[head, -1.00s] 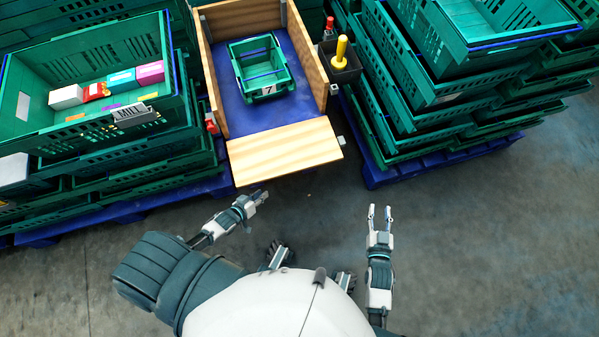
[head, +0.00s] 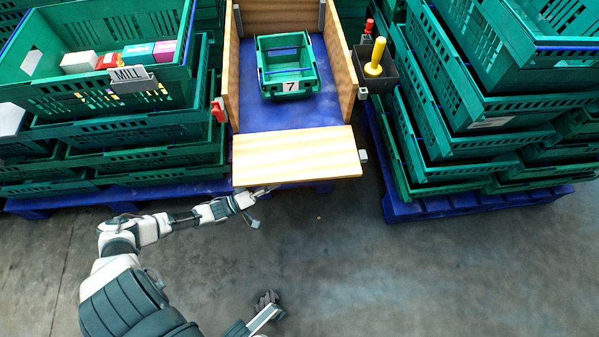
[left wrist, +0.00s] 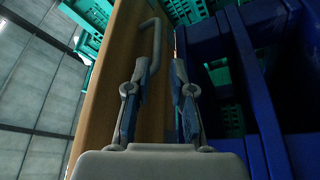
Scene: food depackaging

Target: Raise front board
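The front board (head: 297,155) is a light wooden panel, folded down at the front of a wooden box with a blue floor. My left gripper (head: 256,204) is just below the board's near left edge in the head view. In the left wrist view the left gripper (left wrist: 163,68) is open, with a gap between its fingers. There a grey bent handle (left wrist: 154,38) stands on a wooden board face (left wrist: 104,80), just beyond the fingertips. I cannot tell whether the fingers touch the handle.
A small green crate (head: 309,86) marked 7 sits inside the box. A red latch (head: 218,109) is on its left wall. A black holder (head: 375,76) with a yellow-handled tool hangs on its right. Stacked green crates flank both sides on blue pallets (head: 480,203). The floor in front is clear.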

